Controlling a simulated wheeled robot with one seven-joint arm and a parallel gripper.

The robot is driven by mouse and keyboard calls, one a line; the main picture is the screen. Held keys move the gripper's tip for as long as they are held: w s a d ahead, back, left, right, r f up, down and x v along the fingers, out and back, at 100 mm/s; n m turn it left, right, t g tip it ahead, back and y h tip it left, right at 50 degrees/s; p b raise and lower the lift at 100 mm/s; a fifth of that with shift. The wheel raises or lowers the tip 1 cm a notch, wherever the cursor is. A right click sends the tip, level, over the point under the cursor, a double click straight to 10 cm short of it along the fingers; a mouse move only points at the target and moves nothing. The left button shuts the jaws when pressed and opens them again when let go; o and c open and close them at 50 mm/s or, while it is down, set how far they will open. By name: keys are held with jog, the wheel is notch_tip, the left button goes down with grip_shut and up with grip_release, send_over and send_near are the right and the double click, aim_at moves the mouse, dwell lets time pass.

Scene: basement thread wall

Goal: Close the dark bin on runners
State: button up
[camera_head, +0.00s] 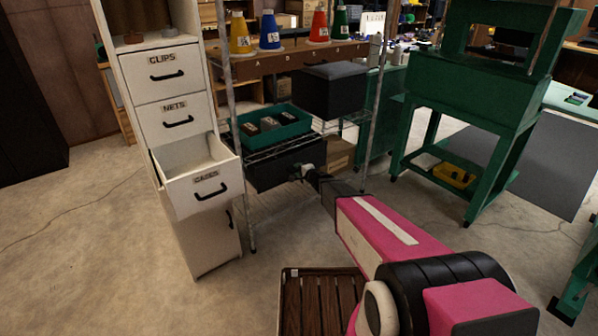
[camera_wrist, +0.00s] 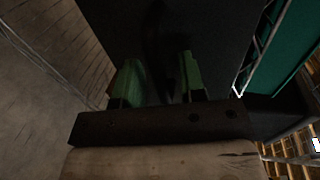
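The dark bin (camera_head: 268,172) hangs under the wire shelf unit, below the green tray, and its front sticks out past the shelf edge. My gripper (camera_head: 309,172) is at the right part of the bin's front; its fingertips are hard to make out there. In the wrist view my gripper (camera_wrist: 160,82) has two green fingers apart with a gap between them. A dark surface (camera_wrist: 215,40), likely the bin, fills the view beyond them. A darker shape shows between the fingers, too dim to identify. I cannot tell whether the fingers touch the bin.
A white cabinet (camera_head: 166,77) stands to the left with its lower drawer (camera_head: 204,190) pulled open beside the bin. The green tray (camera_head: 246,139) and a dark box (camera_head: 330,92) sit above. A slatted wooden crate (camera_head: 290,310) is on the floor in front. A green bench (camera_head: 480,90) stands right.

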grip_shut()
jog(key=shift+r+x, duration=0.25)
jog(key=shift+x, duration=0.9)
jog(key=shift+r+x, duration=0.2)
jog(key=shift+x, duration=0.9)
grip_release()
jog(key=shift+w, duration=0.1)
jog(key=v, duration=1)
jog(key=shift+s+d, duration=0.15)
jog(key=shift+s, duration=0.2)
